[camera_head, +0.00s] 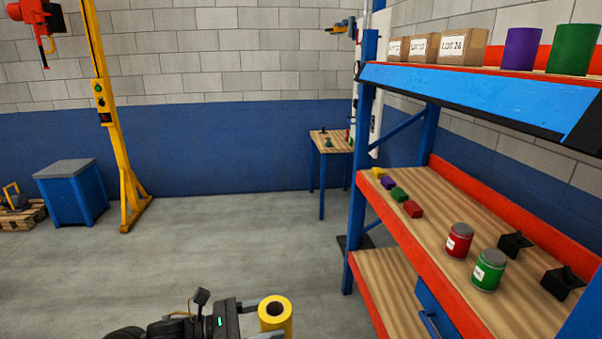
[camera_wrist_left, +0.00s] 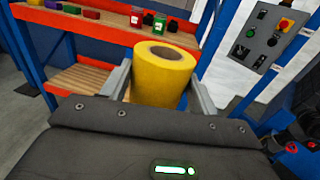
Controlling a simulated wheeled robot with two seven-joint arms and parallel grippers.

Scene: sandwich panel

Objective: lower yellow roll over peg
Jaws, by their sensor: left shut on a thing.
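The yellow roll (camera_head: 275,316) is a short upright cylinder with a dark hole in its top. It is at the bottom of the head view, in front of the shelf rack and to its left. It also fills the middle of the left wrist view (camera_wrist_left: 163,78). My left gripper (camera_head: 266,332) is shut on the roll, with one finger on each side of it in the left wrist view. The roll's underside is hidden. I cannot make out a peg under it or elsewhere. My right gripper is not in view.
A blue and orange rack (camera_head: 440,232) stands at right, with a red can (camera_head: 458,241), a green can (camera_head: 488,270) and small coloured blocks. Its top holds a purple cylinder (camera_head: 522,49) and a green cylinder (camera_head: 573,48). Open floor (camera_head: 200,235) lies left of it.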

